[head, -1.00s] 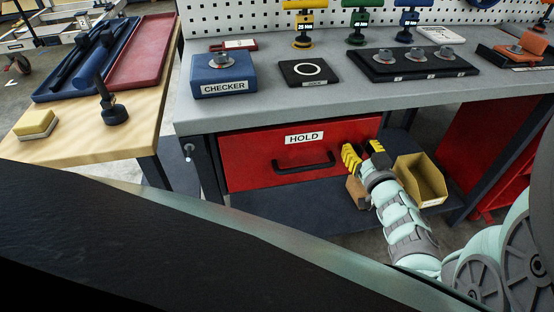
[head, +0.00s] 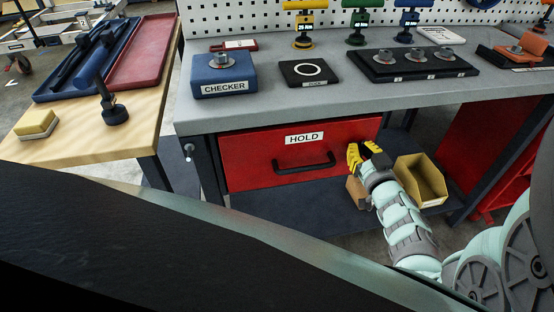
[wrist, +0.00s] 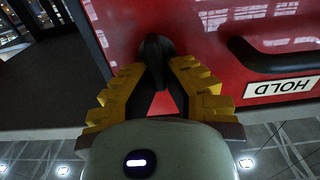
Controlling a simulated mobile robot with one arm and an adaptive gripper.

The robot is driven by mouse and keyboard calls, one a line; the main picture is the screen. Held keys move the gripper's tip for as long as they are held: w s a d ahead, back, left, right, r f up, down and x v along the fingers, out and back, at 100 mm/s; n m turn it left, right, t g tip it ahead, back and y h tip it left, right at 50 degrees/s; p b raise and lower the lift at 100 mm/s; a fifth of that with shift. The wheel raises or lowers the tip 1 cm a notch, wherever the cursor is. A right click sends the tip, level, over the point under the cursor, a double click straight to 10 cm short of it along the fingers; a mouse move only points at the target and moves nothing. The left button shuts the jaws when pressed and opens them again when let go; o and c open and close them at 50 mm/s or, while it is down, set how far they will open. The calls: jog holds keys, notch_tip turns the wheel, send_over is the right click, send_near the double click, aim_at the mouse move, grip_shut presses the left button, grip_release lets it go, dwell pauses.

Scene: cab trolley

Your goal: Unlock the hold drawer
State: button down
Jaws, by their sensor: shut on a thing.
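The red hold drawer (head: 250,160) is under the grey bench, flush with its frame, with a white HOLD label (head: 304,139) and a black bar handle (head: 303,163). My gripper (head: 361,153) is at the drawer's right end, its yellow fingers closed together. In the wrist view, which is turned upside down, my gripper (wrist: 158,75) is shut on a dark knob-like part (wrist: 154,48) on the drawer's red front. The drawer handle (wrist: 270,60) shows beside it. In the head view my fingers hide the knob. Its lock position cannot be told.
A yellow bin (head: 420,180) and a brown block (head: 358,191) are on the lower shelf (head: 290,205) near my wrist. The bench top (head: 330,105) above carries the blue checker (head: 224,75) and several fixtures. A wooden table (head: 130,140) stands at left.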

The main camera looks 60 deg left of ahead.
jog(key=shift+s+a+f+n+b, duration=0.15)
jog(key=shift+s+f+n+b, duration=0.15)
jog(key=shift+n+b, duration=1.95)
jog(key=shift+s+a+f+n+b, duration=0.1)
jog(key=shift+s+f+n+b, duration=0.45)
jog(key=shift+n, duration=3.15)
jog(key=shift+a+f+n+b, duration=0.15)
jog(key=shift+n+b, duration=1.6)
jog(key=shift+n, duration=1.2)
jog(key=c, duration=1)
grip_release()
jog(key=shift+r, duration=0.1)
jog(key=shift+c, duration=0.2)
